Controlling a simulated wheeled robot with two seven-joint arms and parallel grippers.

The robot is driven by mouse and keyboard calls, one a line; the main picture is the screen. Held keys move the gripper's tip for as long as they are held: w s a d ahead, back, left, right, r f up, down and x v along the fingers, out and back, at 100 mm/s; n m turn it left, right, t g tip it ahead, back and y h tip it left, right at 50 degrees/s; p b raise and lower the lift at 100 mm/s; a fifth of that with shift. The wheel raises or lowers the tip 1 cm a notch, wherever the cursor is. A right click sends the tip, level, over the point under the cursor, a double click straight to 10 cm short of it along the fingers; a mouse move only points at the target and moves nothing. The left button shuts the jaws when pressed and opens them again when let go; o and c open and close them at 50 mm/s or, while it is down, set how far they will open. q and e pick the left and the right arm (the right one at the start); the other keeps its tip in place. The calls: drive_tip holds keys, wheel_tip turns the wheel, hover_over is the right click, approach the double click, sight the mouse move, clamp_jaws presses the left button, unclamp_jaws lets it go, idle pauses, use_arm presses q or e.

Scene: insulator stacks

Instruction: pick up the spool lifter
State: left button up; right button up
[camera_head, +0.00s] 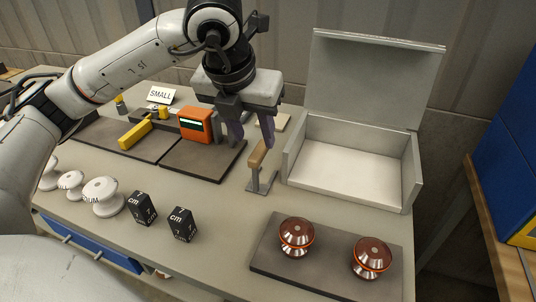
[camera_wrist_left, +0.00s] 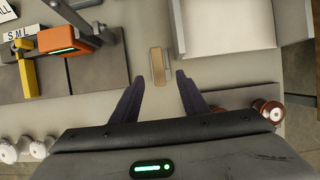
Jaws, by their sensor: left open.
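What looks like the spool lifter is a tool with a tan handle (camera_head: 257,155) on a grey metal foot, standing on the table left of the open box. In the left wrist view its tan handle (camera_wrist_left: 157,66) shows from above, beyond the fingertips and in line with the gap between them. My left gripper (camera_head: 253,143) is open and empty, with its dark fingers pointing down by the handle. They appear apart from it; the exact height gap is hard to tell. My right gripper is not in view.
An open grey box (camera_head: 352,160) with a raised lid stands right of the tool. An orange device (camera_head: 195,125) and a yellow tool (camera_head: 134,134) sit on dark mats at left. Two brown insulators (camera_head: 297,236) rest on a front mat (camera_head: 330,273). White spools (camera_head: 103,196) and black cubes (camera_head: 182,223) stand front left.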

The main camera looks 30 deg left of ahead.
sight(258, 150)
use_arm(q)
drive_tip(key=shift+s+x, duration=0.2)
drive_tip(key=shift+x, duration=0.9)
drive_tip(key=x, duration=0.3)
drive_tip(key=p+x, duration=0.1)
drive_tip(key=x, duration=0.2)
drive_tip(key=shift+w+a+r, duration=0.15)
drive_tip(key=shift+w, duration=0.05)
clamp_jaws()
